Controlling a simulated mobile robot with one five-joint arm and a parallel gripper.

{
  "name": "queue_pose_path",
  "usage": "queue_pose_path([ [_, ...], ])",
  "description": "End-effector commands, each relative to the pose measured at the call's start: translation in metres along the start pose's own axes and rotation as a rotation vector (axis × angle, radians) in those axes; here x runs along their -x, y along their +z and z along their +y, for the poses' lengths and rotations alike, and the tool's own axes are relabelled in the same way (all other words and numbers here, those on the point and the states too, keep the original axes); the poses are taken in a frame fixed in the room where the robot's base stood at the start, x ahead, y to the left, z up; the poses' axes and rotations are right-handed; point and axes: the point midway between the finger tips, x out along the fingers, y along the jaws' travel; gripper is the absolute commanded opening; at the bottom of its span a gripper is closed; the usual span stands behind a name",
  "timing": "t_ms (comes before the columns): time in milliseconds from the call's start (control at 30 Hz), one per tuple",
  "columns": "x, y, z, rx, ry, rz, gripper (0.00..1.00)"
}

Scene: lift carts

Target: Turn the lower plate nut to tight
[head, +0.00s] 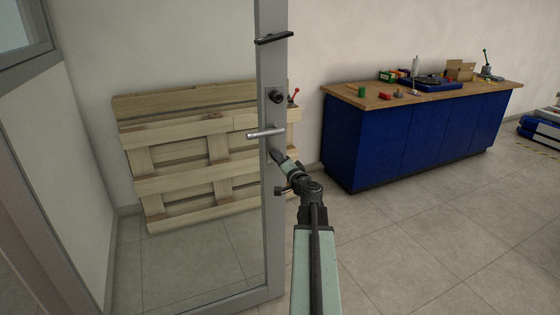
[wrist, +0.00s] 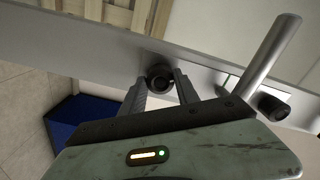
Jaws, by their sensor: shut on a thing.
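The grey door plate (head: 271,113) carries an upper black knob (head: 277,96) and a silver lever handle (head: 265,133). The lever also shows at the right in the wrist view (wrist: 265,58). The lower plate nut (wrist: 158,76) is a round dark piece below the lever. In the wrist view it sits between the two fingers of my gripper (wrist: 160,84), which is shut on it. In the head view my gripper (head: 276,157) covers the nut, so it is hidden there. I cannot tell how far the nut is turned.
A wooden pallet (head: 180,186) leans on the wall behind the glass door. A blue workbench (head: 400,140) with tools on top stands to the right. A black closer piece (head: 274,38) is high on the door frame. The tiled floor at the right front is clear.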

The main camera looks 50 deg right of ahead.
Motion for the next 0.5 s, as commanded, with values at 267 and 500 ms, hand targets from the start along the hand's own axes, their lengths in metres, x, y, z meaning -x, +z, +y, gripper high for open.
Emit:
queue_pose_path([
  [267, 0.0008, 0.0007, 0.0001, -0.239, 0.001, -0.001, 0.0],
  [500, 0.0008, 0.0011, -0.0003, -0.397, 0.001, -0.002, 0.0],
])
